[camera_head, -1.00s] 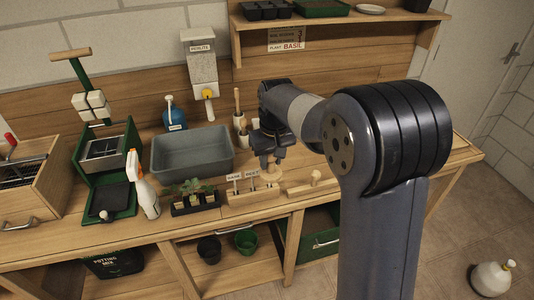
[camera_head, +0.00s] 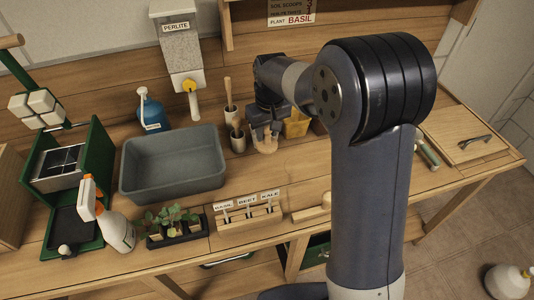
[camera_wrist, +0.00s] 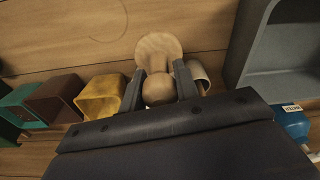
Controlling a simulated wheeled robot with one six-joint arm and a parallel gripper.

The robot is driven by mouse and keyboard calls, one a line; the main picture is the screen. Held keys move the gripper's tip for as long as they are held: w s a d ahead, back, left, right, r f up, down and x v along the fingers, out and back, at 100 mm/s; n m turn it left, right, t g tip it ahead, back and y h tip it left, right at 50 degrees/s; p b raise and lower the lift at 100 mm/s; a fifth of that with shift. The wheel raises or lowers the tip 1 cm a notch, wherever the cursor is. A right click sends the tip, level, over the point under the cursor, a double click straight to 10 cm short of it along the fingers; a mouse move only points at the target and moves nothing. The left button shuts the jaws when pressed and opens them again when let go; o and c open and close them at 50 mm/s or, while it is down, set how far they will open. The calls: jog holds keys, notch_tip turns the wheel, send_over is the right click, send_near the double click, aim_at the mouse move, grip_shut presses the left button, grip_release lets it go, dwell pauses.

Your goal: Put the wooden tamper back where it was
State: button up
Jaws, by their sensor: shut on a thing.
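The wooden tamper is pale wood with a round flat disc and a rounded knob. In the wrist view the tamper (camera_wrist: 158,45) sits between the two fingers of my gripper (camera_wrist: 159,84), which are shut on its knob end, with the disc beyond the fingertips. In the head view my gripper (camera_head: 265,128) is over the rear of the bench, and the tamper (camera_head: 265,145) shows below the fingers. I cannot tell whether the disc touches the bench top.
A grey tub (camera_head: 172,165) is farther left. A labelled seed-marker block (camera_head: 249,217) and a small wooden piece (camera_head: 312,212) lie near the front edge.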

notch_tip(320, 180, down, 8)
jog(key=shift+f+p, duration=0.2)
jog(key=shift+p, duration=0.35)
jog(key=shift+f, duration=0.1)
jog(key=o, duration=0.9)
jog(key=shift+c, duration=0.2)
jog(key=r, duration=0.4)
jog(key=s+r, duration=0.1)
jog(key=r, duration=0.3)
jog(key=r+b, duration=0.1)
jog(key=r, duration=0.3)
jog(key=shift+s+d+r, duration=0.1)
jog(key=shift+s+d, duration=0.05)
jog(key=shift+d, duration=0.2)
